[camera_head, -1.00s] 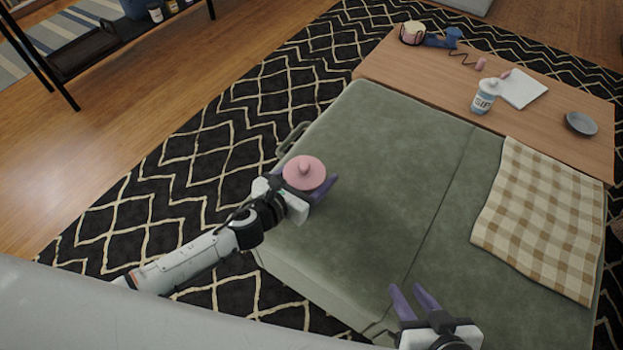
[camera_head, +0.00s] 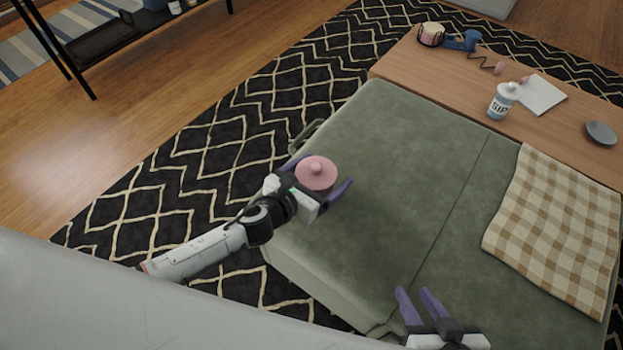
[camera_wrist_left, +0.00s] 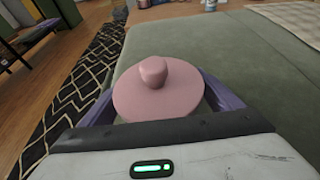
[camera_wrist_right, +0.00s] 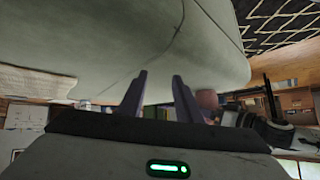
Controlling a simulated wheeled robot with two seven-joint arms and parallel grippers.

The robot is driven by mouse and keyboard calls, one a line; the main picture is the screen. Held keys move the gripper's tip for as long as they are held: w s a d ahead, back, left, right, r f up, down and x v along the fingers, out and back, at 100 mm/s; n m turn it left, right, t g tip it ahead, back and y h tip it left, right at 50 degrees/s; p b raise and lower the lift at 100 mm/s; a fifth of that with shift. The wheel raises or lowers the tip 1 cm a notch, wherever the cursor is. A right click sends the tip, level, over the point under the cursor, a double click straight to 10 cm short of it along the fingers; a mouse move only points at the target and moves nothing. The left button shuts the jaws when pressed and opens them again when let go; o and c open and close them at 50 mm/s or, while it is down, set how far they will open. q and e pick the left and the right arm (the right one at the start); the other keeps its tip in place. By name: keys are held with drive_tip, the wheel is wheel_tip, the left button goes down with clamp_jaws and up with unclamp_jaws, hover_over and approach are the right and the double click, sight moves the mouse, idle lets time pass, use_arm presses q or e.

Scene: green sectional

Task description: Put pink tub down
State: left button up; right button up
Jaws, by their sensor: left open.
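The pink tub (camera_head: 316,172), with a round lid and knob, is at the near left edge of the green sectional seat (camera_head: 370,150). My left gripper (camera_head: 322,177) is open, with its purple fingers spread on both sides of the tub. In the left wrist view the tub (camera_wrist_left: 158,92) stands upright between the fingers; its lid hides its base, so I cannot tell whether it rests on the seat. My right gripper (camera_head: 418,306) is empty with its fingers apart, over the front of the seat. It also shows in the right wrist view (camera_wrist_right: 158,98).
A checked blanket (camera_head: 556,230) lies on the seat's right part. Behind is a wooden table (camera_head: 460,85) with a white bottle (camera_head: 502,101), a grey dish (camera_head: 601,133) and a blue item (camera_head: 462,41). The middle of the seat is clear.

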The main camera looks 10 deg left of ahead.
use_arm(q)
drive_tip(key=p+v, duration=0.2)
drive_tip(key=v, duration=0.9)
drive_tip(key=s+n, duration=0.1)
drive_tip(key=n, duration=0.2)
drive_tip(key=shift+s+a+n, duration=0.1)
drive_tip(key=shift+s+n, duration=0.2)
drive_tip(key=shift+s, duration=0.1)
drive_tip(key=s+n, duration=0.1)
drive_tip(key=n, duration=0.2)
drive_tip(key=s+n+y, duration=0.1)
drive_tip(key=n, duration=0.2)
drive_tip(key=s+f+n, duration=0.1)
drive_tip(key=n, duration=0.2)
drive_tip(key=shift+a+n+g, duration=0.1)
drive_tip(key=shift+n+g, duration=0.3)
drive_tip(key=s+f+n+g, duration=0.1)
drive_tip(key=s+n, duration=0.4)
drive_tip(key=n, duration=0.7)
drive_tip(key=s+a+f+n+g+y, duration=0.1)
drive_tip(key=s+n, duration=0.4)
drive_tip(key=n, duration=0.7)
drive_tip(key=shift+a+f+n+g, duration=0.25)
drive_tip(key=shift+n+g, duration=0.15)
drive_tip(key=shift+g, duration=0.2)
drive_tip(key=shift+c, duration=0.4)
